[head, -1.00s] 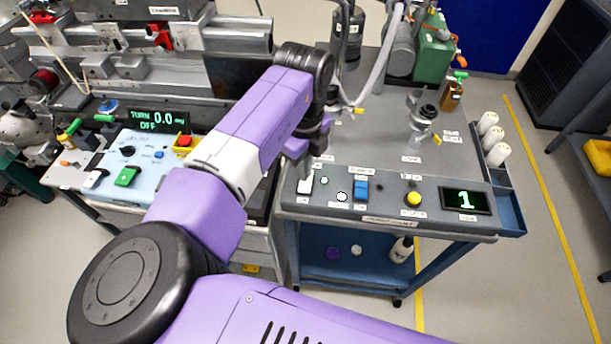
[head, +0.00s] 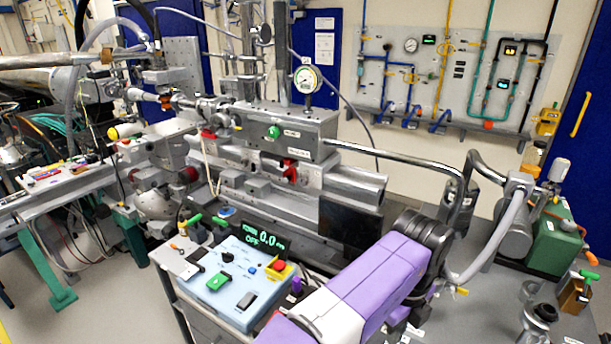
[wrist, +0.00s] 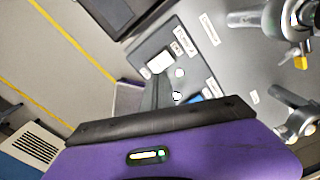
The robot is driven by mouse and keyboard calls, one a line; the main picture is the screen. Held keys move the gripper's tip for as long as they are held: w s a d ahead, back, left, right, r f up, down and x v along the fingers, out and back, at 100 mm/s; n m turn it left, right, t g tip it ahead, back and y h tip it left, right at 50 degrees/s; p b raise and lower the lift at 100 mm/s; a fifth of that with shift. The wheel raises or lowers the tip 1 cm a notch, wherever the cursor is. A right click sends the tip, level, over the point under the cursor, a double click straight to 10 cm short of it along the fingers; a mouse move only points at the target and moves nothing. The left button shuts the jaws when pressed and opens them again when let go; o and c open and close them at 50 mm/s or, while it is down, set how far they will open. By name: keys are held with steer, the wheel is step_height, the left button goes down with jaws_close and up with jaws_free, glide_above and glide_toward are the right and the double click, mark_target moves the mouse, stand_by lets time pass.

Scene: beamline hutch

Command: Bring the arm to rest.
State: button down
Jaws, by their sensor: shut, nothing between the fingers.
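My arm (head: 365,285), purple and white with a black wrist joint, reaches from the bottom edge of the head view over the grey cart top (head: 480,290). In the head view my gripper is hidden below the wrist. In the wrist view the purple gripper body (wrist: 180,155) and its black bar fill the bottom. My gripper (wrist: 163,90) shows there as narrow grey fingers, together and empty, above the cart's control panel. A white switch (wrist: 159,62), a white round button (wrist: 180,72) and part of a blue switch (wrist: 194,98) show close by the fingers.
A pale blue control box (head: 235,278) with a green display stands left of my arm. Metal beamline equipment (head: 300,140) stands behind. A bent pipe (head: 495,240) and a green box (head: 560,245) stand at right. Floor (head: 110,300) shows at left.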

steer(key=w+d+r+n+t+h, duration=0.35)
steer(key=d+r, duration=0.25)
steer(key=d, duration=0.3)
steer(key=w+d+r+n+t+h, duration=0.35)
steer(key=w+d+r, duration=0.2)
steer(key=d, duration=0.45)
steer(key=s+d+r+n+t+h, duration=0.25)
steer(key=r+n+t+h, duration=0.25)
steer(key=r+n+t, duration=0.8)
steer(key=s+a+f+n+t+y+b, duration=0.1)
steer(key=s+a+f+n+y, duration=0.2)
steer(key=s+a+n+y, duration=0.35)
steer(key=s+a+f+n+t+y, duration=0.1)
steer(key=s+a+f+n+y, duration=0.35)
steer(key=s+a+n, duration=0.3)
steer(key=s+a+f+m+g, duration=0.1)
steer(key=s+a+f+g, duration=0.1)
steer(key=s+f, duration=0.3)
steer(key=s+a+f+m+g+b, duration=0.1)
steer(key=s+a+f+g, duration=0.2)
steer(key=s, duration=1)
steer(key=s+a+f+m+g+y, duration=0.1)
steer(key=s+a+f+g, duration=0.1)
steer(key=s+f, duration=0.6)
steer(key=shift+s+a+f+m, duration=0.35)
steer(key=shift+s+a, duration=0.2)
steer(key=shift+s, duration=0.4)
